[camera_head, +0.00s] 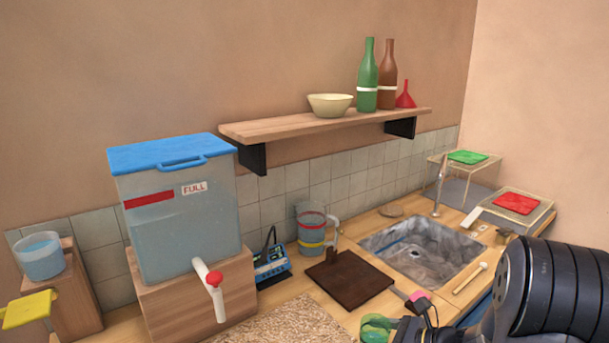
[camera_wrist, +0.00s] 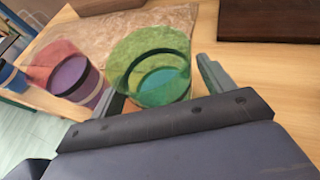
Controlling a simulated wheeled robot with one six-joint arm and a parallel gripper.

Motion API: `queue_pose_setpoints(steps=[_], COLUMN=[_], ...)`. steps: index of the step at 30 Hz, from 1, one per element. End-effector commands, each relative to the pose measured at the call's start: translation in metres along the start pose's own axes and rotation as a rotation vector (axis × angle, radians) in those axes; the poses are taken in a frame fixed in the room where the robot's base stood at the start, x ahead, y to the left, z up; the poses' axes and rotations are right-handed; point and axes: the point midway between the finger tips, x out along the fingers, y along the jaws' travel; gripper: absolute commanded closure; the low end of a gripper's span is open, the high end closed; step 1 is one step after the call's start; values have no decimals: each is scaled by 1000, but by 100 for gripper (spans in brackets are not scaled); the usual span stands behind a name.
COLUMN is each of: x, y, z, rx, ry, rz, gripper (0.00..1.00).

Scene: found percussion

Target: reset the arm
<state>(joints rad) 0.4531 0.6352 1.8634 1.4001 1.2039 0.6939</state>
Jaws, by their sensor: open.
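My arm comes in from the lower right of the head view, and my gripper (camera_head: 408,328) is low at the front of the counter, partly cut off by the frame. In the wrist view my gripper (camera_wrist: 162,88) is open, with one finger on each side of a green see-through cup (camera_wrist: 150,55). I cannot tell whether the fingers touch it. A green shape, likely this cup (camera_head: 377,326), shows beside my gripper in the head view. A pink and purple cup (camera_wrist: 70,76) stands left of the green cup.
A tan mat (camera_head: 275,322), a dark brown board (camera_head: 349,278) and a sink (camera_head: 420,255) lie on the counter. A water tank (camera_head: 180,225) with a red-handled tap (camera_head: 214,281) stands left. A shelf (camera_head: 325,124) holds bottles, a bowl and a funnel.

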Motion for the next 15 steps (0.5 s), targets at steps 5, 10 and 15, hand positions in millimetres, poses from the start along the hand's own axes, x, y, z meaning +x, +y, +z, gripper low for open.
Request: queue_pose_setpoints(steps=[5, 10, 15], x=[5, -22, -53], y=[0, -2, -1], z=[-13, -13, -13], rx=[4, -1, 0], ry=[1, -1, 1], rz=[2, -7, -6], gripper=[23, 23, 23])
